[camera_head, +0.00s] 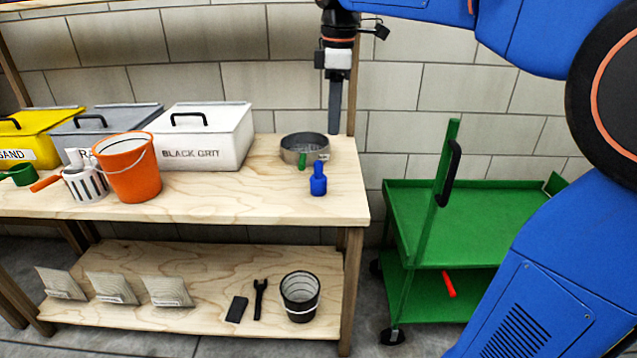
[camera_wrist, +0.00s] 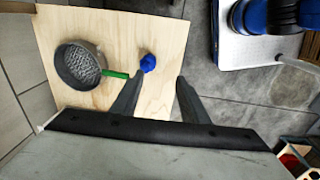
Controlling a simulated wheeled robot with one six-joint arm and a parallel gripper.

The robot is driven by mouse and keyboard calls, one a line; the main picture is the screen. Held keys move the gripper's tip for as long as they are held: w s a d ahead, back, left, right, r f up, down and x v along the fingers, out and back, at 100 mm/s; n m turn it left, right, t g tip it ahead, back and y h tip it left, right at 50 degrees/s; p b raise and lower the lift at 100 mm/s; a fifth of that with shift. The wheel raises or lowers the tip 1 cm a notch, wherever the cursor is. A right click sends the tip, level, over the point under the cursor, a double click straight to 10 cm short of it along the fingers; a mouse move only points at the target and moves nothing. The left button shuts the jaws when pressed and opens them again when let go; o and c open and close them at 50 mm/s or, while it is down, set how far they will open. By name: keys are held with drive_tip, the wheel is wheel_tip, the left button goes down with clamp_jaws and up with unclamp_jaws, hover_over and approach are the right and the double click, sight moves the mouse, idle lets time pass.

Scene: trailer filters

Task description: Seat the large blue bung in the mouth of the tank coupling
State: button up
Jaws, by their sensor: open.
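A blue bung-like piece (camera_head: 318,182), with a narrow top and a wider base, stands upright on the wooden bench near its front right corner. It also shows in the wrist view (camera_wrist: 148,63), just beyond and between my fingertips. My gripper (camera_head: 334,131) is above the bench's right end, pointing down, open and empty. In the wrist view its two fingers (camera_wrist: 159,80) are spread apart, with the blue piece nearer the left finger and not touched. I cannot make out a tank coupling in either view.
A round metal sieve (camera_head: 304,147) with a green handle (camera_wrist: 116,74) sits just behind the blue piece. An orange bucket (camera_head: 127,170) and a white "BLACK GRIT" bin (camera_head: 205,137) stand to the left. A green cart (camera_head: 480,225) stands right of the bench (camera_head: 250,202).

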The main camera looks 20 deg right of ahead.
drive_tip(key=w+a+r+n, duration=0.2)
drive_tip(key=w+n, duration=0.1)
drive_tip(key=w, duration=0.3)
approach(318, 161)
drive_tip(key=shift+g, duration=0.4)
drive_tip(key=f, duration=0.3)
drive_tip(key=w+f, duration=0.1)
drive_tip(key=f, duration=0.1)
drive_tip(key=shift+f, duration=0.25)
drive_tip(key=shift+s+f, duration=0.2)
drive_tip(key=shift+f, duration=2.5)
drive_tip(key=shift+c, duration=0.6)
clamp_jaws()
